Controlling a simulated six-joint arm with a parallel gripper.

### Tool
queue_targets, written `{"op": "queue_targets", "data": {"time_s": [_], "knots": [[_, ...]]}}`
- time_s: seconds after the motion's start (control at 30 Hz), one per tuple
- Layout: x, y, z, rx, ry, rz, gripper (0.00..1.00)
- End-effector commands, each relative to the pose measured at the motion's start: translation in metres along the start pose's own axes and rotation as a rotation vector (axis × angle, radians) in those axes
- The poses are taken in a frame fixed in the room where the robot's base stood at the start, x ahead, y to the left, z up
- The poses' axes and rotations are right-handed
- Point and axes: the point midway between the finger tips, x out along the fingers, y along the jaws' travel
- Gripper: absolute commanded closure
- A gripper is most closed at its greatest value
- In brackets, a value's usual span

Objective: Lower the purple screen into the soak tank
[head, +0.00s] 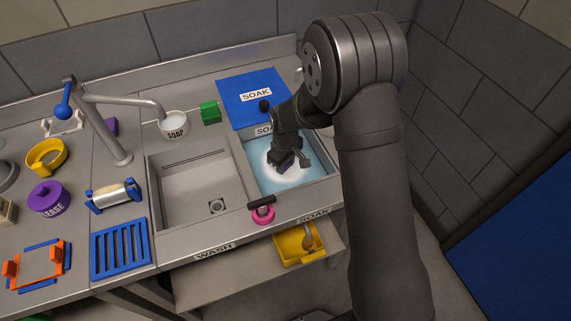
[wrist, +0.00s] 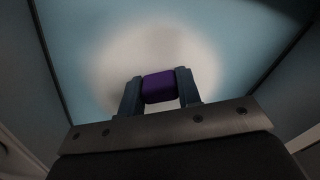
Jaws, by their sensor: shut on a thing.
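The soak tank (head: 310,184) is the right basin, with a light blue inside and a bright round patch in it. My gripper (head: 287,163) points down into the tank's opening. In the wrist view my gripper (wrist: 158,92) is shut on a purple block (wrist: 158,86), which sits between the two fingertips. This block is the only part of the purple screen I can make out. Only a small dark purple bit shows in the head view. The pale round patch lies beyond it, and I cannot tell whether the screen touches the tank's floor.
A blue SOAK panel (head: 252,90) lies behind the tank. The empty wash basin (head: 185,190) is to its left. A pink item (head: 263,216) with a dark bar sits at the front rim. A yellow tray (head: 291,248) is below.

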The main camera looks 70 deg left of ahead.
Motion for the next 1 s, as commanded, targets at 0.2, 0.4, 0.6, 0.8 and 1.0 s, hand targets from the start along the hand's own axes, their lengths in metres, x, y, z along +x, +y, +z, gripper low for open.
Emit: {"op": "queue_targets", "data": {"time_s": [0.2,0.4,0.6,0.8,1.0], "knots": [[0.0,0.0,0.0,0.0,0.001,0.0,0.61],[0.0,0.0,0.0,0.0,0.0,0.0,0.44],[-0.002,0.0,0.0,0.0,0.001,0.0,0.44],[-0.02,0.0,-0.001,0.0,0.002,0.001,0.44],[-0.04,0.0,-0.001,0.0,0.002,0.001,0.44]]}}
